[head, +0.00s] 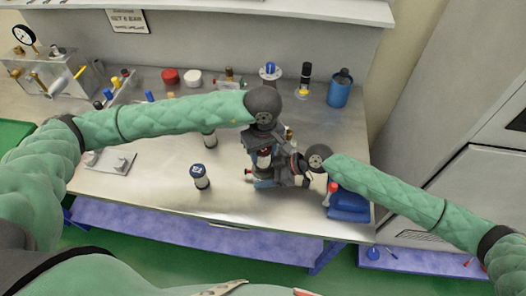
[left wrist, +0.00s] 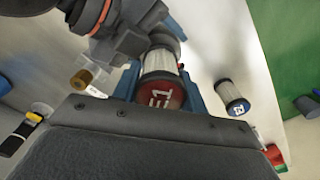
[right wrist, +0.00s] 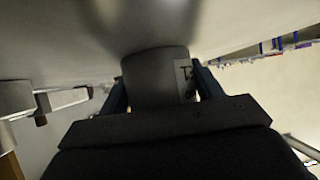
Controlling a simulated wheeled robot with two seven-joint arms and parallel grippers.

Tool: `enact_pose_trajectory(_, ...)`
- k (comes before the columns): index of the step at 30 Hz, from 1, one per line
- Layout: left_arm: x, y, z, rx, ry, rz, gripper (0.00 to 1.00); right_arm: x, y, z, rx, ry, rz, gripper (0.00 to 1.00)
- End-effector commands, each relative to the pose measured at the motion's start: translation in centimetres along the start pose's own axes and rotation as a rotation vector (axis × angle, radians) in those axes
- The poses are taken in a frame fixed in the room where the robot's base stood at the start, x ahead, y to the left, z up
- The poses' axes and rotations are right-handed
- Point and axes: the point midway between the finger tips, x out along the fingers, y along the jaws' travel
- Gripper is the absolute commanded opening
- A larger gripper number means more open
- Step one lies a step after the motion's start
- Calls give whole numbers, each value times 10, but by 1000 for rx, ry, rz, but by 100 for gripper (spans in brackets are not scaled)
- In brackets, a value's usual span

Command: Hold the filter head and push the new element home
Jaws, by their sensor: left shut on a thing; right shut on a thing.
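My left gripper (head: 264,166) points down with its blue fingers around the red-capped filter element (left wrist: 162,92). The element's white pleated side shows beyond the cap, which has white lettering. Its far end is close to a grey round part at the top of the left wrist view; I cannot tell whether they touch. My right gripper (head: 288,170) is shut on a grey cylindrical body with a white label (right wrist: 155,80), apparently the filter head. In the head view the grippers hide most of both held things.
Another white element with a blue cap (head: 200,176) stands on the bench (head: 235,205) to the left. A blue tray (head: 349,204) lies at the right front. A red lid (head: 170,76), white lid (head: 193,77) and blue cup (head: 339,92) stand at the back.

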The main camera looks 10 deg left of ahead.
Motion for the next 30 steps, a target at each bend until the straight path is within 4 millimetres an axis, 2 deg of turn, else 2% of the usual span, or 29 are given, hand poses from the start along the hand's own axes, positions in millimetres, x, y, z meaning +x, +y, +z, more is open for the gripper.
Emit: enact_pose_trajectory(30,6,1,0,0,-1,2,21,1,0,0,0,0,-1,42)
